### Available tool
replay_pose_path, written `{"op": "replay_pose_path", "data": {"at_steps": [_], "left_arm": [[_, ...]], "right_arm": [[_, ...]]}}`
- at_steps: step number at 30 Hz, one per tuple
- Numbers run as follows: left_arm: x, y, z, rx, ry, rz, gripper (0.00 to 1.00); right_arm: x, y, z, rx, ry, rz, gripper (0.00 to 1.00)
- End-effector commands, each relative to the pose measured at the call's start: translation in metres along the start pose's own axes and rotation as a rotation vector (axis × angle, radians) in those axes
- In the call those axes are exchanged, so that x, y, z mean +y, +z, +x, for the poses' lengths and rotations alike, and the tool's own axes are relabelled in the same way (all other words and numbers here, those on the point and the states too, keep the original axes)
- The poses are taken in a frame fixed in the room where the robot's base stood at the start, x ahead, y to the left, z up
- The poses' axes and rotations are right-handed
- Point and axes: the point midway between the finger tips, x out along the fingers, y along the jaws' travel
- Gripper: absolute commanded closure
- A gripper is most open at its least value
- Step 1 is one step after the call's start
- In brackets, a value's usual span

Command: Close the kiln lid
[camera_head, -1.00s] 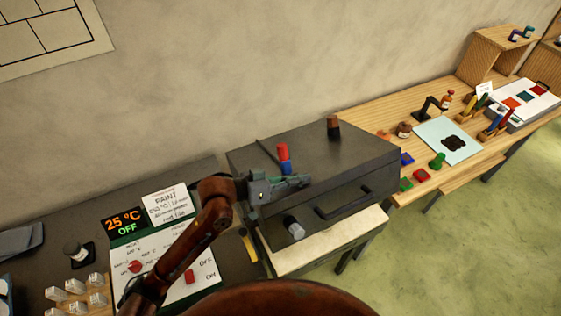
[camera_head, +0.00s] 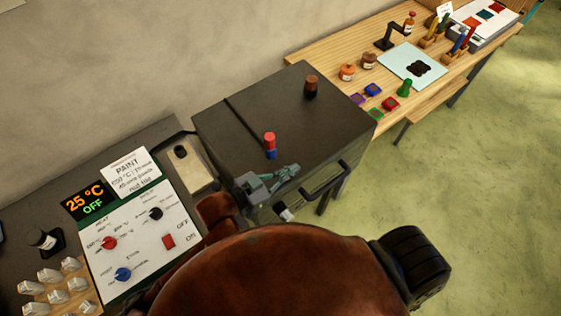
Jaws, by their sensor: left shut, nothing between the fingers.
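The kiln (camera_head: 330,110) is a dark grey box with a flat lid top, seen from above in the middle of the head view. A dark bar handle (camera_head: 325,178) is on its front side. The lid looks level, but its front seam is largely hidden by my arm and body, so I cannot tell if it is fully down. My left gripper (camera_head: 294,172) is shut and empty at the kiln's front edge, left of the handle. I cannot tell whether it touches the kiln. My right gripper is out of view.
A red and blue piece (camera_head: 270,146) and a brown cylinder (camera_head: 311,87) stand on the kiln top. The control panel (camera_head: 130,235), reading 25 °C OFF, is at left. A wooden bench (camera_head: 330,52) with bottles and colour pads is behind right. Green floor is clear at right.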

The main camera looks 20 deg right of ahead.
Motion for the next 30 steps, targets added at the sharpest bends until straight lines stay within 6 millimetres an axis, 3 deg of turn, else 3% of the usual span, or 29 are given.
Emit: {"op": "replay_pose_path", "data": {"at_steps": [22,26,30], "left_arm": [[0.010,0.018,0.005,-0.019,0.011,0.017,1.00],[0.008,0.017,-0.006,-0.020,0.010,0.017,1.00],[0.006,0.014,-0.031,-0.017,0.008,0.020,1.00]], "right_arm": [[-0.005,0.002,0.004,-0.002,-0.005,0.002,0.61],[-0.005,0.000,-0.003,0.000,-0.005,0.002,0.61],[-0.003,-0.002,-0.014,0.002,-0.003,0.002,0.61]]}}
